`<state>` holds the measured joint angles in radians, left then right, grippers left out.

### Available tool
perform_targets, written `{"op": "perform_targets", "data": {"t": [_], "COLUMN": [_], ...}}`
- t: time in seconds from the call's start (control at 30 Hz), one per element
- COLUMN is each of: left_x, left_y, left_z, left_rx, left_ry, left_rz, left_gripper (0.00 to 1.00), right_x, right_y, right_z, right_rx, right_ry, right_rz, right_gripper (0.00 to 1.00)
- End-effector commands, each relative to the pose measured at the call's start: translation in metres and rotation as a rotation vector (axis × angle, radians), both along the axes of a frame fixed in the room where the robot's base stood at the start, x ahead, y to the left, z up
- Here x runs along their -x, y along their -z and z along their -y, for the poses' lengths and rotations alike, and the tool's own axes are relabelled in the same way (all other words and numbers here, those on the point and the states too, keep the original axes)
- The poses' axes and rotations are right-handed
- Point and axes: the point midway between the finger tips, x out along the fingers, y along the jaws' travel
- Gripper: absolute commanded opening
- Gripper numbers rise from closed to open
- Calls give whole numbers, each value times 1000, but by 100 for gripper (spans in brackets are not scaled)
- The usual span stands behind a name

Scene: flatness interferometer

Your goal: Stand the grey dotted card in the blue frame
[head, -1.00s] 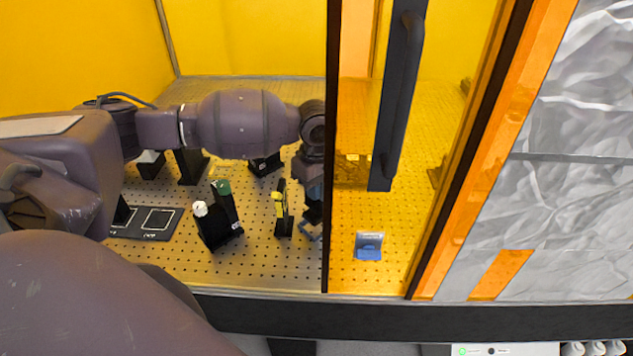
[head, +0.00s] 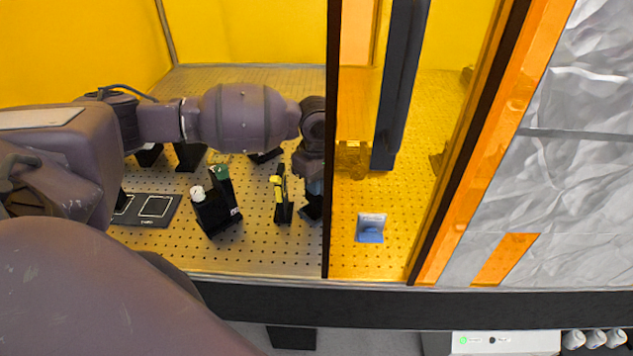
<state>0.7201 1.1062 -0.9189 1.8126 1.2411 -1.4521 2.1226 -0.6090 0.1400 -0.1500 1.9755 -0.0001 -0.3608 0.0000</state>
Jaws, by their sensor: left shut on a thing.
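The blue frame (head: 370,235) stands on the perforated plate, seen through the orange-tinted panel. A paler grey face shows in its upper part; I cannot tell whether that is a card or the frame's back. My left gripper (head: 313,199) points down to the left of the frame, across the dark panel edge. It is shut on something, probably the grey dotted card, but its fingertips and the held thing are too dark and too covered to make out. It is apart from the frame. My right gripper is out of view.
A yellow-topped black holder (head: 281,200) stands close left of my gripper. Further left are a black stand (head: 216,214) with white and green tops and a black outlined mat (head: 146,210). A dark upright panel edge (head: 331,230) lies between gripper and frame.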

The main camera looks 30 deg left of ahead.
Motion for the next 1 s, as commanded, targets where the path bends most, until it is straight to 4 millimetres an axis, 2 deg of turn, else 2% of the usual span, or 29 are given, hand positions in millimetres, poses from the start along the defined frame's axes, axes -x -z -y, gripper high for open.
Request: {"op": "perform_targets", "data": {"t": [0.87, 0.9, 1.0], "left_x": [0, 0, 0], "left_y": [7, 7, 8], "left_z": [0, 0, 0], "left_rx": [1, 1, 1], "left_ry": [0, 0, 0], "left_rz": [0, 1, 0], "left_gripper": [0, 18, 33], "right_x": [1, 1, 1], "right_y": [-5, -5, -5], "right_z": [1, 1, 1], "right_rx": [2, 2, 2], "right_ry": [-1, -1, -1], "right_rz": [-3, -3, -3], "right_gripper": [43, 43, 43]}}
